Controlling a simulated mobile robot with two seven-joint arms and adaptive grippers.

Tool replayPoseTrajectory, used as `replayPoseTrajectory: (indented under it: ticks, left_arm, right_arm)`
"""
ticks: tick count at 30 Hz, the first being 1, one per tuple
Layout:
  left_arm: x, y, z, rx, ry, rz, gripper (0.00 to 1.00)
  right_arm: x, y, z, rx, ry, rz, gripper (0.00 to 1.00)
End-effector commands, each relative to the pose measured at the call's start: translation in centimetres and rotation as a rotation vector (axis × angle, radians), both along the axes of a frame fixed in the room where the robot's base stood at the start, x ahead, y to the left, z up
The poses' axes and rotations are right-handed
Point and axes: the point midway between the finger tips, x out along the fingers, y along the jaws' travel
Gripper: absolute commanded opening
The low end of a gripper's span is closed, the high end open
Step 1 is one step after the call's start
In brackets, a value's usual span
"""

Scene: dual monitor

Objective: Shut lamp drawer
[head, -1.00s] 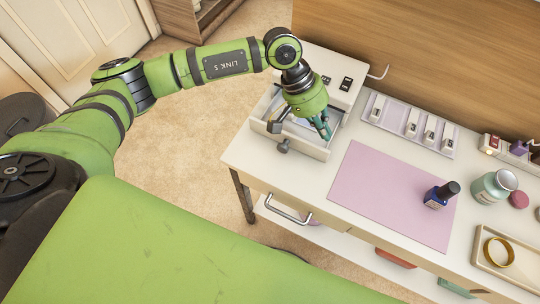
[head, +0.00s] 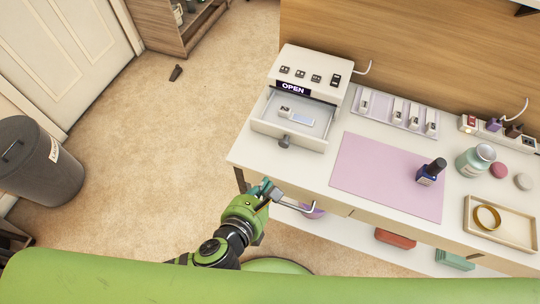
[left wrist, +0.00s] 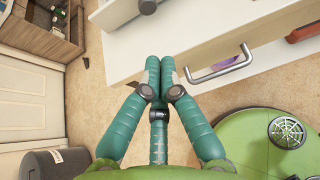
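The lamp drawer (head: 292,132) is pulled out of the white lamp box (head: 318,66), whose dark label reads OPEN. Its grey round knob (head: 284,142) faces the table's front edge. A small white piece and a pale blue strip lie inside the drawer. The knob also shows at the top of the left wrist view (left wrist: 147,6). My left gripper (head: 268,188) is in front of the table, below and apart from the drawer, near a metal table handle (head: 297,206). In the left wrist view its teal fingers (left wrist: 160,68) are together with nothing between them. My right gripper is not in view.
A pink mat (head: 385,178) lies right of the drawer, with a dark blue bottle (head: 430,172) on it. A white tray (head: 375,108) with small pieces stands behind it. A wooden tray (head: 500,222) holds a gold ring. Open floor lies left of the table.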

Motion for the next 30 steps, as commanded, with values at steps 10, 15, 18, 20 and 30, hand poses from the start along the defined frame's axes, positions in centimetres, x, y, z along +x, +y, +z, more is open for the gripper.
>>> replayPoseTrajectory:
  ticks: [10, 15, 18, 20, 30]
  left_arm:
    - [2.9, -0.6, -2.5, 0.006, 0.029, 0.026, 0.00]
    - [6.0, -1.7, -4.3, 0.005, 0.029, 0.025, 0.00]
    - [7.7, -2.2, -5.4, 0.005, 0.028, 0.025, 0.00]
    - [8.7, -2.5, -5.3, 0.004, 0.026, 0.025, 0.00]
    - [11.5, -3.5, -5.4, 0.005, 0.029, 0.023, 0.00]
  right_arm:
    - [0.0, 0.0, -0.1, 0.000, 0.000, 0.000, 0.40]
    - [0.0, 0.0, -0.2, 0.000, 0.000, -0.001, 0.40]
    - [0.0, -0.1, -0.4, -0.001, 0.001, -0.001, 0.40]
    - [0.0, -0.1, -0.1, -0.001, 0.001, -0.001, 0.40]
    - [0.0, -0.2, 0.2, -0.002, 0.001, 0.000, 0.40]
